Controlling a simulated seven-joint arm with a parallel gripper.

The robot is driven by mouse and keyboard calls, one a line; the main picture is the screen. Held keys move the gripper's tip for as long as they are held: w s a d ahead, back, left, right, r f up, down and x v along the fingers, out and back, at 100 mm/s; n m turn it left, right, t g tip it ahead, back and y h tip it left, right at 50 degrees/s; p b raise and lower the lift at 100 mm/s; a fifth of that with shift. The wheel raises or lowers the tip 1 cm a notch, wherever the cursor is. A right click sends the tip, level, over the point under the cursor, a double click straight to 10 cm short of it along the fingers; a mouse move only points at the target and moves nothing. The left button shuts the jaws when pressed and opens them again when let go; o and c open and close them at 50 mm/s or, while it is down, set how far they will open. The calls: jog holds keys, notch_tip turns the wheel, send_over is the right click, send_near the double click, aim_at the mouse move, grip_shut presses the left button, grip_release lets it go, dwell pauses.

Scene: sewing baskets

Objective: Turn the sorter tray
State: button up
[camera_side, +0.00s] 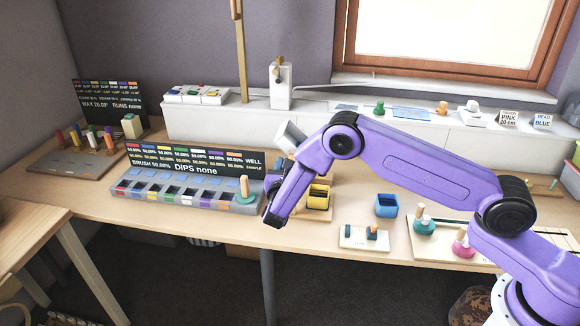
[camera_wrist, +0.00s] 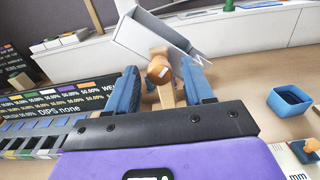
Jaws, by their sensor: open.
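A pale grey tray (camera_wrist: 150,38), which I take to be the sorter tray, is tilted steeply on a wooden mount in the wrist view. In the side view the tray (camera_side: 291,135) shows behind my arm, which hides its lower part. A wooden handle with an orange end (camera_wrist: 158,72) sticks out below the tray towards my wrist. My gripper (camera_wrist: 161,86) is open, its blue fingers on either side of the handle, with a gap visible. Whether either finger touches it, I cannot tell. In the side view my gripper (camera_side: 272,190) is mostly hidden by my own wrist.
A yellow cup (camera_side: 318,199) stands right of my gripper and a blue cup (camera_side: 386,206) farther right. A paint rack (camera_side: 170,196) with a black sign (camera_side: 195,160) lies left. A small block holder (camera_side: 364,238) is near the front edge. A white ledge (camera_side: 220,122) runs behind.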

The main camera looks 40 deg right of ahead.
grip_shut()
jog(key=shift+m, duration=0.3)
grip_release()
jog(key=v, duration=1.7)
